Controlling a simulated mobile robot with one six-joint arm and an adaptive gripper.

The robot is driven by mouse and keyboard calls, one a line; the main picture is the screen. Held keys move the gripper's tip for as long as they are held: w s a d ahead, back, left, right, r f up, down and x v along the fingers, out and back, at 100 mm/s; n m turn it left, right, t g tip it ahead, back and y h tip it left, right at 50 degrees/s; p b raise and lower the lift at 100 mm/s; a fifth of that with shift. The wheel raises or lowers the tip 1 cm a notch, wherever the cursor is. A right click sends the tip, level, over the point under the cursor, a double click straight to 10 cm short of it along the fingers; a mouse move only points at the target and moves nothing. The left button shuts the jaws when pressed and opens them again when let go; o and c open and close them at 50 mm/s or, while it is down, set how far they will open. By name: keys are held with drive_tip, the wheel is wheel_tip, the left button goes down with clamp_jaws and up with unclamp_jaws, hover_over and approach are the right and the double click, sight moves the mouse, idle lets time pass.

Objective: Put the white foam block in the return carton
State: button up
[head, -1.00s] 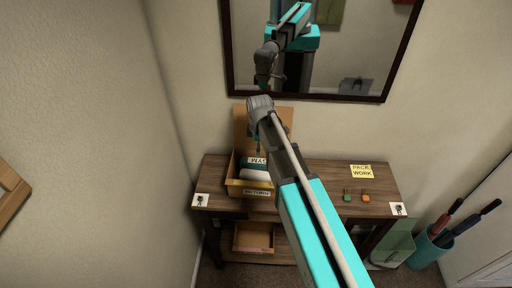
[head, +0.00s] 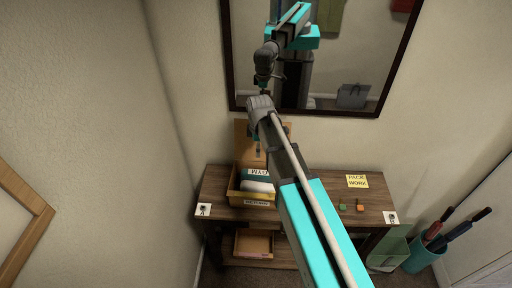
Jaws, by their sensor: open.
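The open brown carton (head: 234,197) stands on the left part of the wooden table, its back flap raised and a label on its front that is too small to read surely. A white block (head: 258,187), which looks like the foam block, lies inside it, in front of a teal and white item with lettering. My gripper (head: 258,150) hangs above the carton, in front of the raised flap, partly hidden by my arm. It is small in view, open and apart from the white block, with nothing seen in it.
A green block (head: 342,207) and an orange block (head: 360,208) sit on the right of the table (head: 310,190), near a yellow note (head: 357,181). An open box (head: 253,244) is on the lower shelf. A mirror (head: 345,70) hangs behind; a teal bin (head: 425,254) stands right.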

drive_tip(key=shift+r, duration=0.2)
idle(0.6)
drive_tip(key=s+d+m, duration=1.5)
drive_tip(key=d+m, duration=0.2)
drive_tip(key=d, duration=0.1)
drive_tip(key=shift+s+d+m, duration=0.15)
drive_tip(key=shift+s+m, duration=0.05)
drive_tip(key=shift+m, duration=0.1)
drive_tip(key=shift+f, duration=0.1)
wheel_tip(320, 180, down, 8)
drive_tip(key=b, duration=0.8)
drive_tip(key=shift+f, duration=0.15)
